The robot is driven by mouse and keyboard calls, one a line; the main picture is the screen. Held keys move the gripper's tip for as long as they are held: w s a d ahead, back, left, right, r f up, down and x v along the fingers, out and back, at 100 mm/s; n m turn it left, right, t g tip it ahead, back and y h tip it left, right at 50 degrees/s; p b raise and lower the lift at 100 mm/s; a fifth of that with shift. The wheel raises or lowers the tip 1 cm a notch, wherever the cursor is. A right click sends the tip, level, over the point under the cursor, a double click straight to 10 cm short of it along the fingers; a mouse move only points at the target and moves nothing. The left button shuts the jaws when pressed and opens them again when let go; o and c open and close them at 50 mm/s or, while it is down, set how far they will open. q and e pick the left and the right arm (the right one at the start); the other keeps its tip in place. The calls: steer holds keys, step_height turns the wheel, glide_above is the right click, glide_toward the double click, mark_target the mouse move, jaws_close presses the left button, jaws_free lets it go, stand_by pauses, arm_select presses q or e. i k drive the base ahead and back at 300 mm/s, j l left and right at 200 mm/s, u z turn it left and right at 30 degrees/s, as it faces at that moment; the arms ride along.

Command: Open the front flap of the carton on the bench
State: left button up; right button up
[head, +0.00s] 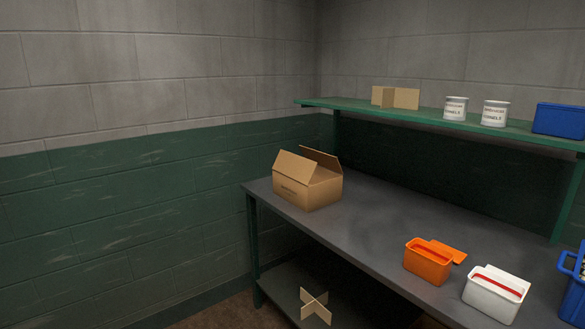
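The brown cardboard carton (322,192) stands upright at the left end of the grey bench top (385,228). One flap (294,167) rises from its left front edge and slants up. A second flap (322,158) slants up behind it on the far side. The inside of the carton is mostly hidden from this angle. Dark printing shows on the carton's left front face. Neither of my grippers is in view.
An orange container (427,263), a white container (492,297) and a blue crate (572,290) stand on the bench's right part. The upper shelf (430,125) holds cardboard pieces, two white tins and a blue box. Cardboard dividers (314,305) rest below. The bench middle is clear.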

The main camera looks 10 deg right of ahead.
mark_target(301, 169)
steer(key=i+l, duration=0.1)
steer(key=i, duration=0.65)
steer(key=i+z, duration=0.1)
steer(key=z, duration=0.4)
steer(key=i+z, duration=0.1)
steer(key=z, duration=0.35)
steer(key=i+z, duration=0.1)
steer(key=z, duration=0.4)
